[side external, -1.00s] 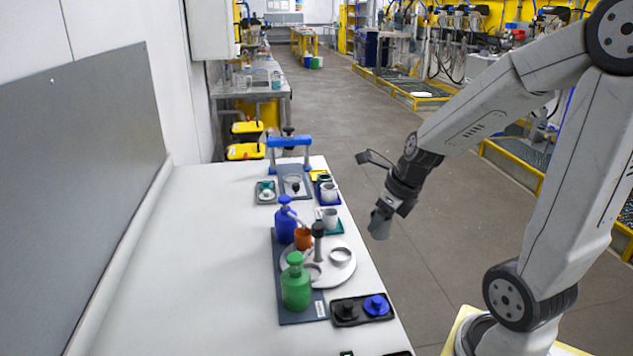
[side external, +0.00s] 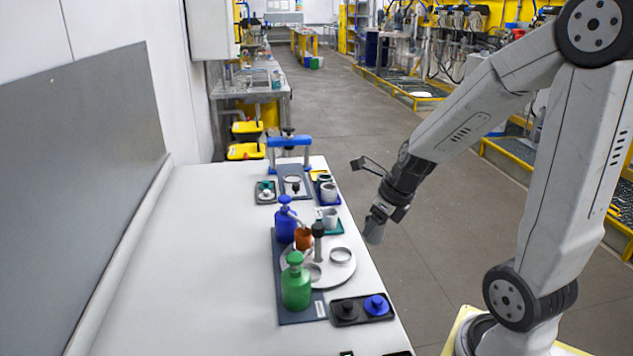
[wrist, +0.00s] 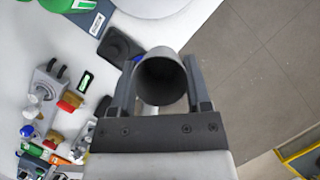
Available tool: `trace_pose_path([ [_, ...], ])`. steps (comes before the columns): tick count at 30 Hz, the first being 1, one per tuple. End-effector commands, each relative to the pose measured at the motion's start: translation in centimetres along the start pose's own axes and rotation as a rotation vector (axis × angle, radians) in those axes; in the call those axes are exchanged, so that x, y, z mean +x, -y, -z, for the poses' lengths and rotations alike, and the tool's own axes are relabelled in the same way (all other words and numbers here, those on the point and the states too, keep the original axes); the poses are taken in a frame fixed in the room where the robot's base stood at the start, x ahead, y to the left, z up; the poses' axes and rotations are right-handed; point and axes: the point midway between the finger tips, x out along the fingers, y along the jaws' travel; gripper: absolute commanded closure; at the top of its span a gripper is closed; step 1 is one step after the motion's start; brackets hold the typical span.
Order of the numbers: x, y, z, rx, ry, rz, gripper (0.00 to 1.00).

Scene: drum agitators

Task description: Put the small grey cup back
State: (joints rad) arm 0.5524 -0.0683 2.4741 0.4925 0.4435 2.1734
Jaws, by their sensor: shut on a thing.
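My gripper (side external: 378,212) is shut on a small grey cup (side external: 374,231), which hangs below it, slightly tilted, just off the table's right edge. In the wrist view the fingers (wrist: 160,85) close on both sides of the cup (wrist: 162,82), with its dark hollow facing the camera. A pale round plate (side external: 325,279) on the table bears a light ring (side external: 341,255), an orange cup (side external: 303,238) and a dark grey upright post (side external: 318,243).
A green bottle (side external: 295,287) and a blue bottle (side external: 285,222) stand on a dark mat. A black tray (side external: 363,320) holds a black and a blue lid near the table's right edge. A blue-framed stand (side external: 290,142) is at the far end. The table's left side is clear.

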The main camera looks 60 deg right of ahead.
Motion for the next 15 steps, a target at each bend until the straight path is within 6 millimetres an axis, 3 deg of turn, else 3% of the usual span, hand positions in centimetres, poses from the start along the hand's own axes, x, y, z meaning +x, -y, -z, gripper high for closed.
trace_pose_path([
  [15, 4.4, 1.8, -3.9, -0.001, -0.002, 0.000, 0.95],
])
